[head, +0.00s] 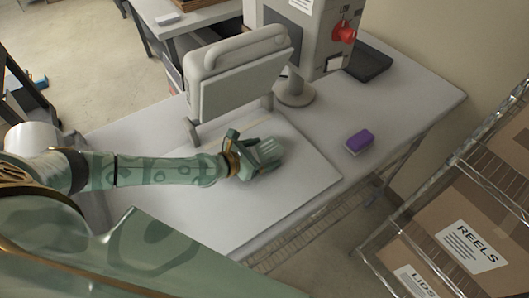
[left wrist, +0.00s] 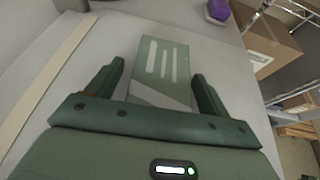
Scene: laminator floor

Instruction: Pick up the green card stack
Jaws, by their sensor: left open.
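The green card stack (left wrist: 160,65), a flat green block with pale stripes on its top, lies on the light tabletop in the left wrist view. My left gripper (left wrist: 157,73) is open, with one finger on each side of the stack's near part. I see bare space beside each finger, so it is not clamped. In the head view my left gripper (head: 258,155) is low over the worktable, and it and the stack are hard to tell apart there. My right gripper is not in view.
A purple-topped block (head: 360,142) sits right of my left gripper on the worktable (head: 305,185). A grey machine (head: 240,75) stands behind the gripper. A control box with a red knob (head: 344,32) and a dark tray (head: 368,63) are farther back. A wire rack with boxes (head: 455,235) stands right.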

